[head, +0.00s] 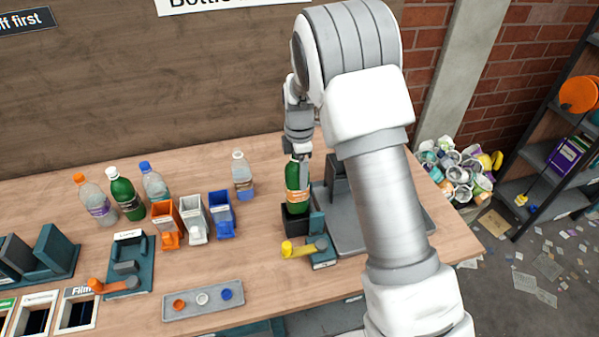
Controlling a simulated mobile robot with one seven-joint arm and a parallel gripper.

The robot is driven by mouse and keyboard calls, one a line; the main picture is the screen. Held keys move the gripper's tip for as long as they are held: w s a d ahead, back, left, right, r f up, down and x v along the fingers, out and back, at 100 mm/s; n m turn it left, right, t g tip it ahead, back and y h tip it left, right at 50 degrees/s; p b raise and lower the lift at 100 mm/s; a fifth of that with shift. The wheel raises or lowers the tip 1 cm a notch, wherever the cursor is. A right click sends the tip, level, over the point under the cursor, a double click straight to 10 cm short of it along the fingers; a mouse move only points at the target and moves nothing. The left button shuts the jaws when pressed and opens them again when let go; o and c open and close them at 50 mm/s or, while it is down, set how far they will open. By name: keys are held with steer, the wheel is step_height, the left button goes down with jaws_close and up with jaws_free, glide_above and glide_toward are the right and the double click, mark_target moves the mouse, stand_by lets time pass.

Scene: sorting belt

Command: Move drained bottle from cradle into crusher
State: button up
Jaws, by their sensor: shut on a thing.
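A green bottle with an orange label (297,197) stands upright in a black holder (296,218) near the right of the bench. My gripper (303,160) points down and is shut on the top of this bottle. The holder adjoins a teal device with a yellow-knobbed lever (300,248). A grey tray-like station (345,236) lies just right of the bottle, partly hidden behind my arm. I cannot tell for sure which part is the crusher.
Several bottles, one green with a white cap (125,194), stand at the back left. Orange, white and blue bins (193,220) stand mid-bench. A grey tray (203,299) with three caps lies in front. A teal lever device (128,265) stands at left.

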steer(key=shift+r+p, duration=1.35)
steer(key=shift+r, duration=1.4)
